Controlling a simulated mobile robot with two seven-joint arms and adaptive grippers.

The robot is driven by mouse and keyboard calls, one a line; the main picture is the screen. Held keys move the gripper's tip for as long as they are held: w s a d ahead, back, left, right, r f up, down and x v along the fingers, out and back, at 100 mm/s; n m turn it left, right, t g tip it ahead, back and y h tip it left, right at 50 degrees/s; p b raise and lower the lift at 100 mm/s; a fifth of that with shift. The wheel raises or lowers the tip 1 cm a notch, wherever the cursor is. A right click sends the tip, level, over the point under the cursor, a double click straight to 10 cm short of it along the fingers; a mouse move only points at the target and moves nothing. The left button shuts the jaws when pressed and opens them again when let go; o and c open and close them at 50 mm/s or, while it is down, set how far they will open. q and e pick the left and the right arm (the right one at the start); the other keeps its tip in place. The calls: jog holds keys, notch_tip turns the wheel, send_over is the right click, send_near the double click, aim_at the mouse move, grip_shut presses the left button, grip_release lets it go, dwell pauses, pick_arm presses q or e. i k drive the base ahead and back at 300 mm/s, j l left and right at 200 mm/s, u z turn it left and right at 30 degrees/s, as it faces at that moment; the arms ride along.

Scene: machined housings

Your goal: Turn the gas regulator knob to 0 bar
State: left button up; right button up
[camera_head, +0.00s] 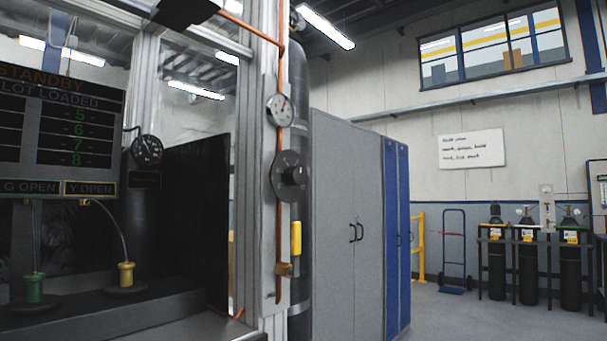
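The gas regulator knob (298,176) is a dark, round hand knob on a larger dark dial plate (281,178). It sits on the metal post beside the machine, seen at an angle. Above it is a small round gauge (279,110) with a pale face. The scale marks and the knob's setting are too small to read. An orange pipe (281,225) runs down the post past both, with a yellow handle (296,238) and a brass fitting below. Neither of my grippers is in view, and nothing touches the knob.
A machine enclosure with a display (60,130) reading STANDBY fills the left. A second black gauge (147,150) hangs inside it. Grey cabinets (345,220) stand right behind the post. Gas cylinders (497,255) and a blue hand truck (454,250) stand far right, with open floor before them.

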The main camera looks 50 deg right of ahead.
aim_at(294, 176)
jog(key=z, duration=1.6)
